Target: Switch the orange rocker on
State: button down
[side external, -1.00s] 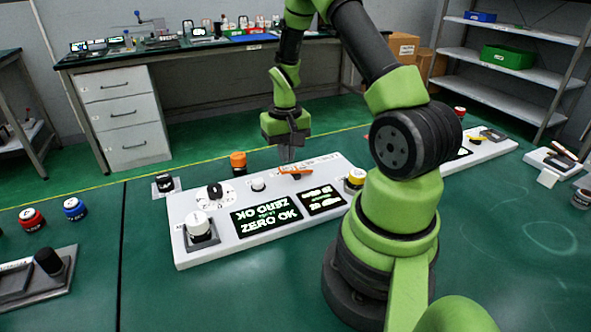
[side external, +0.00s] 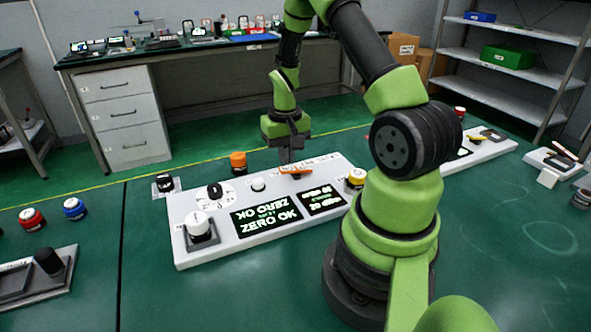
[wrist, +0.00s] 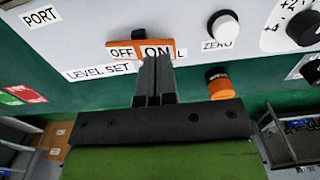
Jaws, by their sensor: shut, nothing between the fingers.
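The orange rocker (side external: 297,173) sits near the back edge of the white panel (side external: 190,258). In the wrist view the rocker (wrist: 120,50) shows its OFF and ON labels, ON at the right. My gripper (side external: 287,159) is shut and empty, pointing down over the rocker's left part in the side view. In the wrist view my fingertips (wrist: 157,59) overlap the lower edge of the ON end. I cannot tell for sure whether they touch it. The fingers hide part of that end, and the rocker's exact tilt is hard to read.
A white ZERO button (wrist: 223,27) stands beside the rocker on the panel. An orange-topped knob (side external: 238,162) stands behind the panel. The black display (side external: 266,215) reads ZERO OK. A white-capped button (side external: 199,224) is at the panel's front left. The space above the panel's left half is clear.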

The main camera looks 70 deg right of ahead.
aim_at(287, 169)
jog(key=shift+f, duration=1.25)
dwell(0.4)
jog(key=shift+r, duration=3.55)
